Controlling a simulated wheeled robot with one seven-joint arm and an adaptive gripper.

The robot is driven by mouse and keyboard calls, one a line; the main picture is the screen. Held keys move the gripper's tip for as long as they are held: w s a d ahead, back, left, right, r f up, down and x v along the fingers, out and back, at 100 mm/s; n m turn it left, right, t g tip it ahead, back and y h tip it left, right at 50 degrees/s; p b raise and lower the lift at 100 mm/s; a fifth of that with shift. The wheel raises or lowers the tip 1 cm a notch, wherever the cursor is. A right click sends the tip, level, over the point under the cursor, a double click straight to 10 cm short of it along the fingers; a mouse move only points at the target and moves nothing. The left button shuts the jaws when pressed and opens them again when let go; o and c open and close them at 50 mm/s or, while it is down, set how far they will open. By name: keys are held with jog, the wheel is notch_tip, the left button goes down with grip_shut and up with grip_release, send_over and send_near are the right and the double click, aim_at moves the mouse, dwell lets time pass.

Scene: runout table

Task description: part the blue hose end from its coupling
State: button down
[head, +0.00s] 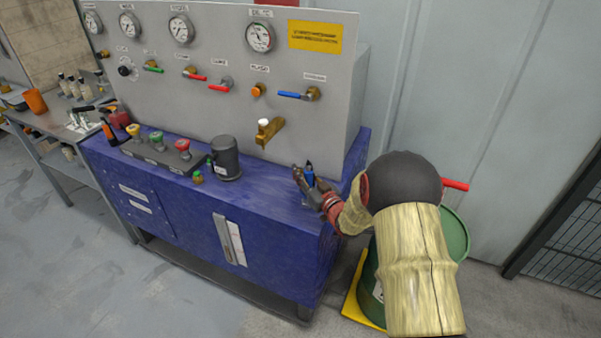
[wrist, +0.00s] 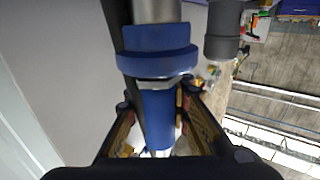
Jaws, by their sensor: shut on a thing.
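My gripper (head: 308,190) is low over the right end of the blue bench top, its fingers closed around a small blue part (head: 309,176). In the wrist view, my gripper (wrist: 160,106) has one finger on each side of a blue cylinder, the blue hose end (wrist: 158,118). Directly above it in that view is a wide blue collar (wrist: 157,62) with a silver grey cylinder (wrist: 157,10), which look like the coupling. A thin grey band lies between collar and hose end; I cannot tell whether they are joined. The hose end's far end is partly hidden by my fingers.
The grey panel (head: 215,110) with gauges and valves rises behind the blue bench (head: 270,205). A dark grey mug-like vessel (head: 226,157) and a box with colored knobs (head: 155,153) stand left of my gripper. A green drum (head: 455,235) stands right of the bench.

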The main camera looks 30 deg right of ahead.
jog(key=shift+r, duration=0.15)
jog(key=shift+r+p, duration=1.5)
jog(key=shift+r, duration=1.5)
